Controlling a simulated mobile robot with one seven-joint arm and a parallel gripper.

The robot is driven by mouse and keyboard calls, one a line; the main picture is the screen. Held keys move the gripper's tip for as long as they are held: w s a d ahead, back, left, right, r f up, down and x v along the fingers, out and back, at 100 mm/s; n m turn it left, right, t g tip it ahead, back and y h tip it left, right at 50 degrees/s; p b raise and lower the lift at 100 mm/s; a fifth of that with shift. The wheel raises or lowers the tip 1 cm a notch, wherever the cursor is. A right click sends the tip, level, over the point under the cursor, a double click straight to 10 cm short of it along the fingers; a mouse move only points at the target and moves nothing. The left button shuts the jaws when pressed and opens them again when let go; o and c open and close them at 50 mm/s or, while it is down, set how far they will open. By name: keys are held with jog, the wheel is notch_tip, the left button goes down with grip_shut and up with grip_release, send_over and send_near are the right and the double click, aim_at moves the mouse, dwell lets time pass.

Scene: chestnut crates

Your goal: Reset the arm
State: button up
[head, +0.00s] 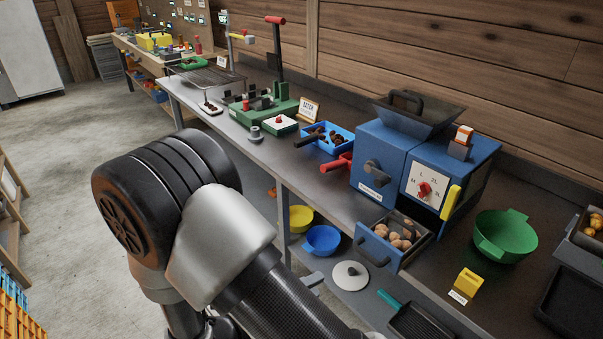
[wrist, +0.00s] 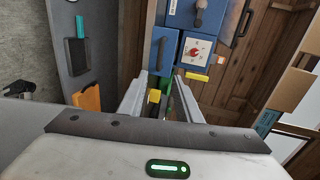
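My arm fills the lower left of the head view, with its dark, ribbed joint and silver link in front of the bench. My gripper is outside the head view. In the wrist view my gripper (wrist: 160,88) shows its two pale fingers apart, with a gap between them. A small yellow block (wrist: 154,96) and a strip of green appear in that gap. They look to be beyond the fingers on the bench, and I see nothing held.
The grey bench (head: 345,199) runs along the wooden wall. It carries a blue machine (head: 385,150) with an open drawer of chestnuts (head: 400,236), a green bowl (head: 505,237), a yellow block (head: 467,283) and a blue tray (head: 340,132). Bare concrete floor (head: 75,165) lies left.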

jog(key=s+d+r+m+g+y, duration=0.5)
jog(key=r+m, duration=0.3)
jog(key=m, duration=0.7)
jog(key=s+d+r+m+g+y, duration=0.35)
jog(key=d+r+m, duration=0.35)
jog(key=m, duration=0.8)
notch_tip(320, 180, up, 22)
jog(key=m+t+y+p, duration=0.3)
jog(key=m+t+p, duration=0.1)
jog(key=m+p, duration=0.9)
jog(key=shift+s+a+m+y, duration=0.3)
jog(key=shift+s+y, duration=0.05)
jog(key=shift+s, duration=0.1)
jog(key=shift+f+t, duration=0.15)
jog(key=shift+t, duration=0.1)
